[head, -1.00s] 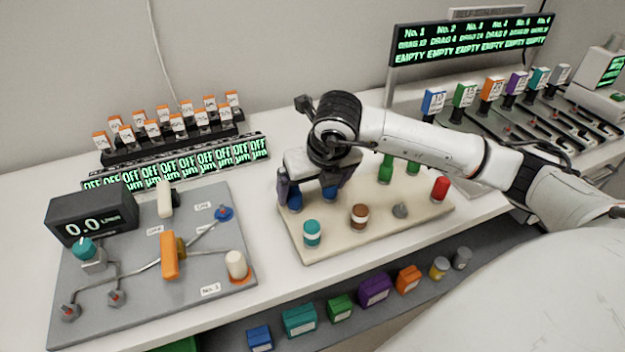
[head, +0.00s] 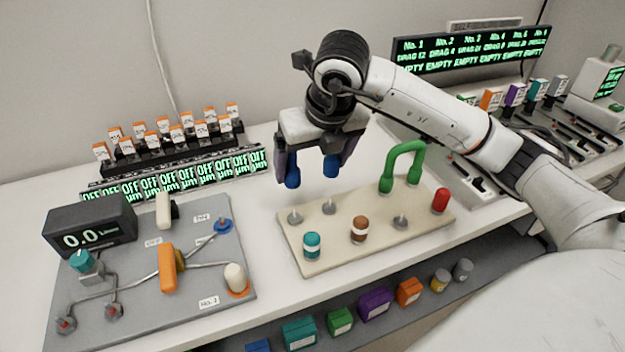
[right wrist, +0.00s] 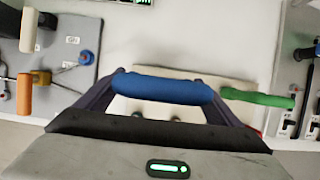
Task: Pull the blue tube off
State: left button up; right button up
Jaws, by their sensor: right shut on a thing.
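The blue tube (head: 292,177) is in my right gripper (head: 314,168), above the back left of the beige board (head: 330,246). Its two blue ends point down, and the fingers hide most of its middle in the head view. The right wrist view shows the blue tube (right wrist: 162,87) spanning between both fingers, which are shut on it. Two bare grey fittings, a left one (head: 295,217) and a right one (head: 329,207), stand on the board below, apart from the tube. My left gripper is not in view.
On the board stand a teal cap (head: 312,245), a brown cap (head: 359,229), a green tube (head: 407,160) and a red cap (head: 440,200). A grey panel (head: 200,308) with valves lies at left. Drag rails (head: 505,130) stand at right. Coloured boxes (head: 375,303) line the lower shelf.

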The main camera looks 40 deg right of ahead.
jog(key=shift+r, duration=0.35)
jog(key=shift+r, duration=0.1)
jog(key=shift+r+p, duration=1.5)
jog(key=shift+r, duration=0.7)
jog(key=shift+r+p, duration=1.1)
jog(key=shift+r, duration=0.45)
